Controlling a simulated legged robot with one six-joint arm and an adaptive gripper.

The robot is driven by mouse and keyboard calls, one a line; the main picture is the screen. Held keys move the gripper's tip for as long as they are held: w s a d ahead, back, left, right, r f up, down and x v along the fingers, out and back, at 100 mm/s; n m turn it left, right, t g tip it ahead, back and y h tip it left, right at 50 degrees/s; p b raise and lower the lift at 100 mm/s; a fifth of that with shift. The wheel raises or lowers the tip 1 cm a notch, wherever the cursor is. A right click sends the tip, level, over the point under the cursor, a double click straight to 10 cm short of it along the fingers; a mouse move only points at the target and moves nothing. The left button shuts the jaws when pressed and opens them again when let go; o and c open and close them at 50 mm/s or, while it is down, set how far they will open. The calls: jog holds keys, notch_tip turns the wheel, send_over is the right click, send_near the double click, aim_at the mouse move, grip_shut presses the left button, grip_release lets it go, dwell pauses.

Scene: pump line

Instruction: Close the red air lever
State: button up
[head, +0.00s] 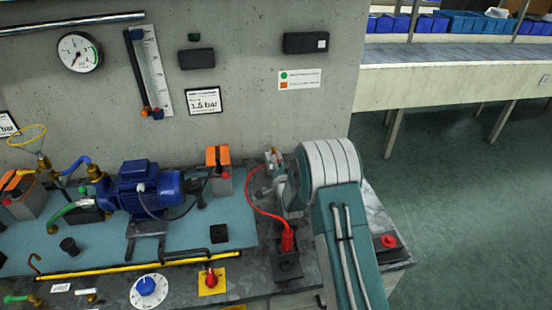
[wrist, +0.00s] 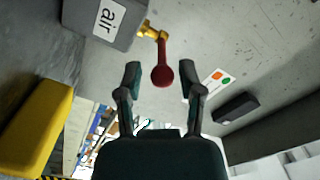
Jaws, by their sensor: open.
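The red air lever (wrist: 162,62) shows in the wrist view as a dark red handle with a round end. It hangs from a brass valve (wrist: 149,32) on a grey box labelled "air" (wrist: 98,20). My gripper (wrist: 161,76) is open, with one finger on each side of the lever's round end in the picture. Gaps show on both sides, and no contact is visible. How deep the lever sits between the fingers I cannot tell. In the head view my arm hides most of this spot.
In the head view, a blue pump (head: 140,187) and an orange-topped box (head: 217,168) stand left of my arm. A red cable (head: 258,212) runs close beside it. A red button (head: 388,241) sits at right. The concrete wall (head: 255,115) is behind.

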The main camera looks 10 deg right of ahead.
jog(key=shift+w, duration=1.5)
grip_shut()
